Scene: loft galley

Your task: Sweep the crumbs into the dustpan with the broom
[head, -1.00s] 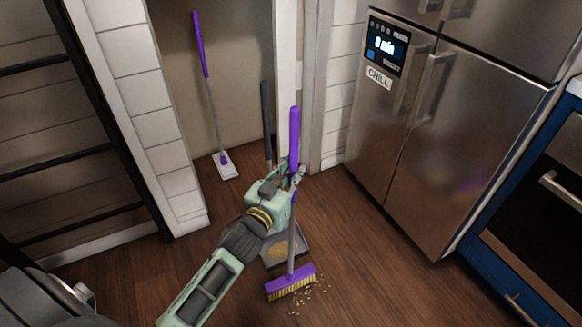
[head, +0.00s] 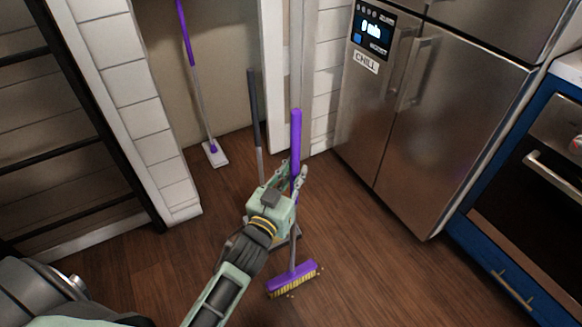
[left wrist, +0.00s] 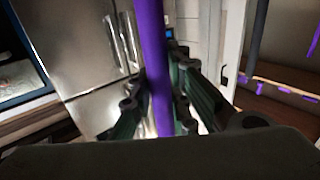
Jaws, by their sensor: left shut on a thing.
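The broom has a purple handle (head: 295,130) and a purple head (head: 292,280) with yellow bristles down on the wooden floor. My left gripper (head: 298,180) is shut on the handle, which stands nearly upright. The left wrist view shows the purple handle (left wrist: 155,60) between the fingers. The dustpan's long grey handle (head: 254,100) stands behind my gripper; my arm hides most of its pan. A few crumbs (head: 291,295) show at the bristles' near edge. Any others there are hidden by the broom head or arm. My right gripper is not in view.
A purple-handled mop with a white head (head: 215,153) leans in the alcove at the back. A steel fridge (head: 415,130) and a blue oven cabinet (head: 480,250) stand on the right. A tiled wall end (head: 150,110) is on the left.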

